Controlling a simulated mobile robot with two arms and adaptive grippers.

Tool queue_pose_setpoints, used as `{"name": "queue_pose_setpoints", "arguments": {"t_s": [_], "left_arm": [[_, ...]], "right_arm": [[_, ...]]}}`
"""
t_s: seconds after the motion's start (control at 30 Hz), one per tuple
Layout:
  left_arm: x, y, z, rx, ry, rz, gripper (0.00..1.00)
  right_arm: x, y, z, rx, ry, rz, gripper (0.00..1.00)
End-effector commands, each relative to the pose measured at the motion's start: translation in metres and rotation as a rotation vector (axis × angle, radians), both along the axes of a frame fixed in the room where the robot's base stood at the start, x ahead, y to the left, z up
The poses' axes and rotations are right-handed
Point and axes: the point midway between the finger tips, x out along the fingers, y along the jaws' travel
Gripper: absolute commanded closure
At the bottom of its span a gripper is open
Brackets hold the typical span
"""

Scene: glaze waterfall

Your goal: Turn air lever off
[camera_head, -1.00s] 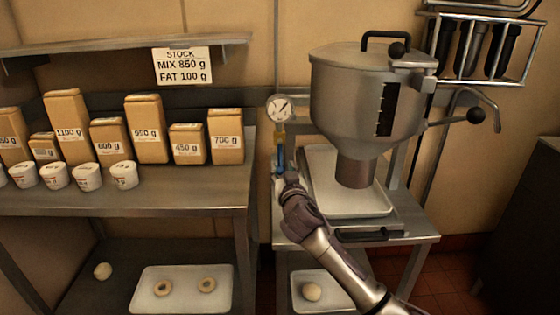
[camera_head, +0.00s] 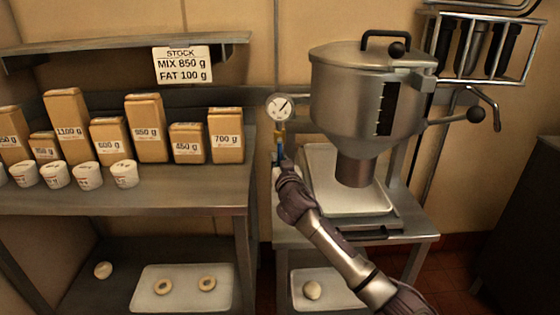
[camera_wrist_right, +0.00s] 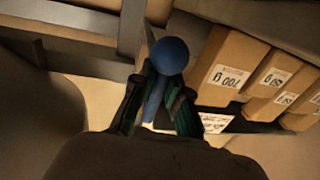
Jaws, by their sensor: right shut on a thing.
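The air lever has a blue handle (camera_head: 281,152) and stands below a round white-faced gauge (camera_head: 280,107), left of the steel hopper. In the right wrist view the lever shows as a blue ball knob (camera_wrist_right: 169,56) on a blue stem. My right gripper (camera_head: 284,164) is shut on the lever; its two dark fingers (camera_wrist_right: 158,98) sit either side of the stem just below the ball. The gripper and wrist hide the lower part of the lever in the head view. My left gripper is not in view.
A steel hopper (camera_head: 362,95) with a lid and spout stands just right of the lever, over a white tray (camera_head: 365,202). Paper bags (camera_head: 147,128) and white tubs (camera_head: 88,177) fill the left shelf. A pipe with a black knob (camera_head: 475,115) is at the right.

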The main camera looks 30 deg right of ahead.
Motion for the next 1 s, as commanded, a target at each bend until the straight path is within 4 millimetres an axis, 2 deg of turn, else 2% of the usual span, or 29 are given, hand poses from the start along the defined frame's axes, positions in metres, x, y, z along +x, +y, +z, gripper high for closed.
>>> {"name": "queue_pose_setpoints", "arguments": {"t_s": [0.37, 0.57, 1.0], "left_arm": [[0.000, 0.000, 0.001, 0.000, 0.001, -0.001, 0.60], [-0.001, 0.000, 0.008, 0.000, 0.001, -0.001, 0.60], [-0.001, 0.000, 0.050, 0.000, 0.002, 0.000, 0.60]], "right_arm": [[0.000, 0.000, 0.000, -0.003, 0.003, 0.000, 1.00], [-0.002, -0.002, 0.001, -0.042, 0.028, 0.000, 1.00], [-0.011, -0.018, 0.008, -0.327, 0.205, 0.000, 1.00]]}}
